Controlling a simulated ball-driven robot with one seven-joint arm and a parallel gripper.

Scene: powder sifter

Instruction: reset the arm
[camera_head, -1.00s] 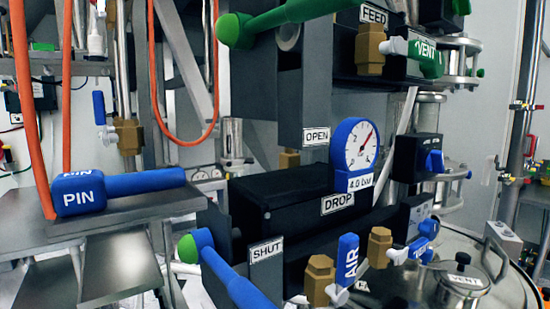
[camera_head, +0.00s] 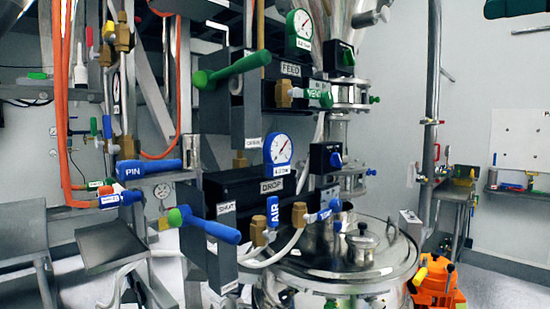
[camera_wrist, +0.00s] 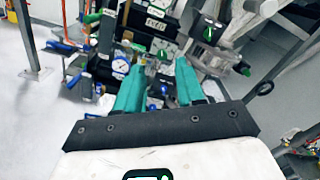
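My gripper (camera_wrist: 153,82) shows in the wrist view with its two teal fingers apart and nothing between them. It points at the sifter equipment, which stands some way beyond the fingertips. In the head view the fingers do not show. The sifter panel has a green FEED lever (camera_head: 232,69), a blue DROP lever (camera_head: 208,225) and a blue PIN handle (camera_head: 148,168). A blue-rimmed pressure gauge (camera_head: 278,149) sits between the levers; it also shows in the wrist view (camera_wrist: 122,66).
A steel vessel with a round lid (camera_head: 345,250) stands below the panel. An orange machine (camera_head: 436,283) is at lower right. Orange hoses (camera_head: 58,110) hang at left. A shelf with small items (camera_head: 515,187) is on the right wall. Open floor shows at left in the wrist view.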

